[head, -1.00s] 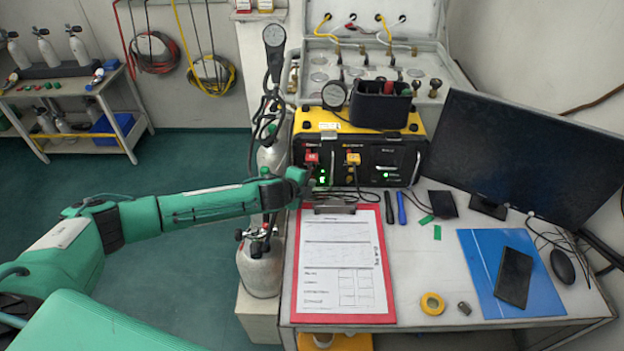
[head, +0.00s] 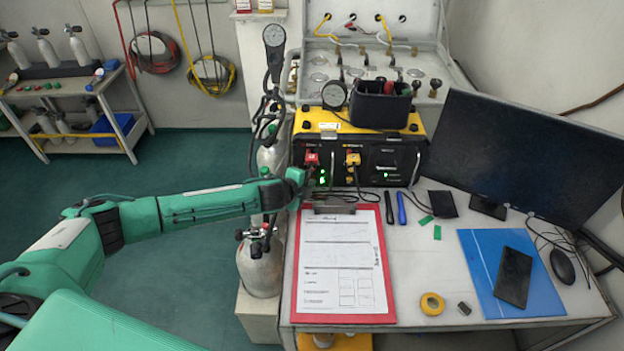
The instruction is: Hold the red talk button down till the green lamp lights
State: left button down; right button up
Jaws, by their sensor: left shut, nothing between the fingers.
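The panel (head: 403,159) is a black and yellow box at the back of the desk. A red part (head: 312,158) on its left front looks like the talk button, though it is small and partly crowded by my gripper. Small green lights glow beside it (head: 322,180) and farther right (head: 386,175); I cannot tell which is the lamp. My left gripper (head: 306,177) is shut and empty at the panel's lower left front, just below the red part. Its tips are too small to show whether they touch the button. My right gripper is out of view.
A red clipboard (head: 297,270) with a paper lies in front of the panel. A yellow connector (head: 353,159) with cables is right of the red part. A monitor (head: 520,155) stands at the right. Gas cylinders (head: 262,272) stand left of the desk, under my forearm.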

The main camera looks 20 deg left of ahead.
aim_at(308, 210)
pick_arm(q)
jog(key=shift+s+d+p, duration=0.2)
jog(key=shift+s+p, duration=0.1)
jog(key=shift+s, duration=0.45)
jog(key=shift+s+d, duration=0.1)
jog(key=shift+s, duration=0.3)
jog(key=shift+s+d+p, duration=0.2)
jog(key=shift+s+p, duration=0.05)
jog(key=shift+s, duration=0.4)
jog(key=shift+s+d+p, duration=0.2)
jog(key=shift+s+p, duration=0.1)
jog(key=shift+s, duration=0.4)
jog(key=shift+s+d+p, duration=0.2)
jog(key=shift+s+p, duration=0.05)
jog(key=shift+s, duration=0.4)
